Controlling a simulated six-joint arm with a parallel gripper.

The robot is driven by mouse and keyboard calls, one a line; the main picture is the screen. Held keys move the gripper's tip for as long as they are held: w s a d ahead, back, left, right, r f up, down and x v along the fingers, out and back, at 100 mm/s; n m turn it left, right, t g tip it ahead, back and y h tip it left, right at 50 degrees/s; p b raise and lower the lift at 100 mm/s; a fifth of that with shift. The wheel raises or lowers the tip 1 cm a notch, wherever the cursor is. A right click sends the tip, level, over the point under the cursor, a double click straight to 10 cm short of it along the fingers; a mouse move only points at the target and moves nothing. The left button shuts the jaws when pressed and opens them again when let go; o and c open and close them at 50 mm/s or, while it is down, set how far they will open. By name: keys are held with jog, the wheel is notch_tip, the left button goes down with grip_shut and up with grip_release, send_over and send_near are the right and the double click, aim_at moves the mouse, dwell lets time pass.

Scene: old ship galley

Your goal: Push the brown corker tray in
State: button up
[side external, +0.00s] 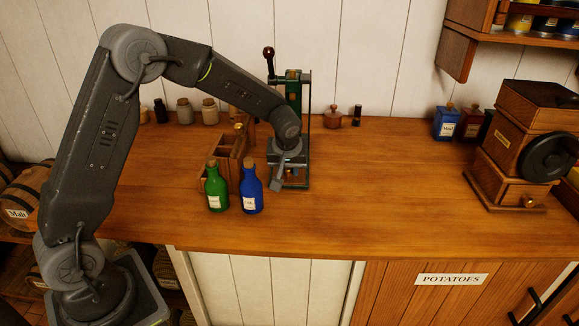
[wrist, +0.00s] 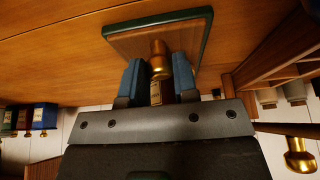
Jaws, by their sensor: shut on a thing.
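The green corker (side external: 293,100) stands upright at the back of the counter, with a dark lever knob at top left. My gripper (side external: 282,160) is low in front of it and hides part of its lower half. In the wrist view, a brown wooden board with a green rim (wrist: 130,42), seemingly the corker's lower part, lies just beyond my fingertips. My gripper (wrist: 160,75) has blue pads on either side of a brass knob (wrist: 158,62) and is shut on it. A brown labelled piece (wrist: 156,92) shows between the pads. How far the brown tray sticks out cannot be told.
A green bottle (side external: 216,190) and a blue bottle (side external: 251,190) stand close in front, left of my gripper. A wooden rack (side external: 222,160) is behind them. Small jars line the wall. A wooden grinder (side external: 515,150) stands at right. The counter's middle right is clear.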

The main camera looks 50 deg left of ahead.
jog(key=shift+w+a, duration=3.8)
jog(key=shift+w, duration=0.1)
jog(key=o, duration=0.9)
jog(key=shift+r, duration=3.5)
